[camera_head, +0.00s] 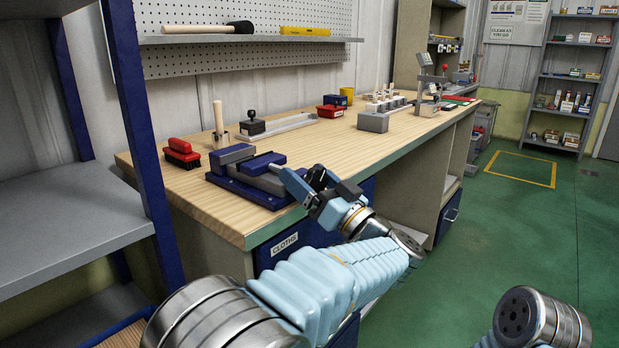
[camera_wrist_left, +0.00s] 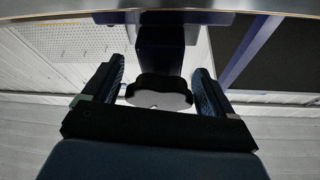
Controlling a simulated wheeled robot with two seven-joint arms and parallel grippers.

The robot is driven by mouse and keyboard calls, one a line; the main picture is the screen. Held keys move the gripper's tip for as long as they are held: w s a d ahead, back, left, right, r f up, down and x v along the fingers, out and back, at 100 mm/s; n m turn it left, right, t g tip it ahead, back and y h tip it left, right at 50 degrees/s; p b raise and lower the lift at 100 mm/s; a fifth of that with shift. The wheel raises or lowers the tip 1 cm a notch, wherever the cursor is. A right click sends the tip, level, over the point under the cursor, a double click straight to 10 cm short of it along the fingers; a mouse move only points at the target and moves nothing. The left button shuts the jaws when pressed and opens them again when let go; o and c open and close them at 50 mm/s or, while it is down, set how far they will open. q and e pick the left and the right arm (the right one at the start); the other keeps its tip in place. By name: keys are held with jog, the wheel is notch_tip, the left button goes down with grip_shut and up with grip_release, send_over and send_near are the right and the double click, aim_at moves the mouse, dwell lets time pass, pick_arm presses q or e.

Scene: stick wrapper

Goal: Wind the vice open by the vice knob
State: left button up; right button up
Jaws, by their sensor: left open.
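The blue and grey vice (camera_head: 252,172) sits on the wooden workbench (camera_head: 380,150) near its front edge. My left gripper (camera_head: 303,186) is just in front of the vice, at the bench edge. In the left wrist view, the black vice knob with a pale grey face (camera_wrist_left: 160,92) lies between the two fingers of my left gripper (camera_wrist_left: 158,78). The fingers stand open, with a gap visible on each side of the knob. The knob is hidden behind the gripper in the head view. My right gripper is out of view.
A blue-posted shelf (camera_head: 75,215) stands at the left. The floor at the right is clear.

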pick_arm(q)
jog(key=shift+c, duration=0.2)
jog(key=c, duration=0.9)
jog(key=n+b, duration=0.1)
jog(key=n, duration=0.1)
jog(key=n+g+y+b, duration=0.1)
jog(key=shift+f+n, duration=0.3)
jog(key=shift+n, duration=0.1)
jog(key=shift+r+n+g+y+b, duration=0.25)
jog(key=shift+n+g+y+b, duration=0.25)
jog(key=shift+n+g, duration=0.55)
jog(key=shift+n, duration=0.25)
jog(key=o, duration=0.9)
jog(key=shift+o, duration=0.2)
jog(key=b+v, duration=0.1)
jog(key=v, duration=1.3)
jog(key=shift+a, duration=0.2)
